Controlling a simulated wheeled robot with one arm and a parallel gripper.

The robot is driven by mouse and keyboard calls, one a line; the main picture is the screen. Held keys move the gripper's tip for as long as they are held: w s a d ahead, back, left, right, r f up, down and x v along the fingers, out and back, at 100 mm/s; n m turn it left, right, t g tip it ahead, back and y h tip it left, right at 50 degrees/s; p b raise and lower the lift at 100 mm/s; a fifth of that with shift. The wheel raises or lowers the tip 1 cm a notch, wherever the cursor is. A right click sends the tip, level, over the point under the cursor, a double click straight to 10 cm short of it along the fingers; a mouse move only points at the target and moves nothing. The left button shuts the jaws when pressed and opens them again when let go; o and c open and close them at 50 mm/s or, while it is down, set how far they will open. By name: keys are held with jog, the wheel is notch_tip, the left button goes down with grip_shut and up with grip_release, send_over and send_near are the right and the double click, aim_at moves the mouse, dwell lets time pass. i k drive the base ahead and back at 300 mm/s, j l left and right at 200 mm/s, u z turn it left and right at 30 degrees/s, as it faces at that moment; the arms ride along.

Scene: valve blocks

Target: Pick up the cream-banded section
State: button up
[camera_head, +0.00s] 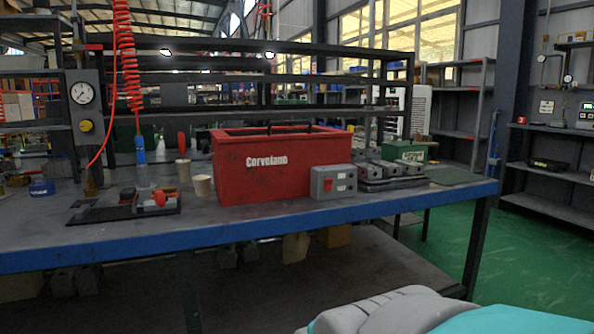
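A row of grey valve blocks (393,169) sits on a dark base near the right end of the blue-edged workbench (250,231). A separate grey block (333,182) with a red square and pale marks on its front stands just left of it, in front of the red box. I cannot make out a cream band on any section at this size. My gripper's fingers are not in view. A grey and teal rounded part, which looks like my own arm, shows at the bottom right, well short of the bench.
A green box (411,151) is behind the valve blocks. A dark mat (454,177) lies at the right end. Green floor is clear at right.

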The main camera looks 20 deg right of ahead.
aim_at(412, 168)
jog(key=z, duration=1.25)
jog(key=i+l, duration=0.1)
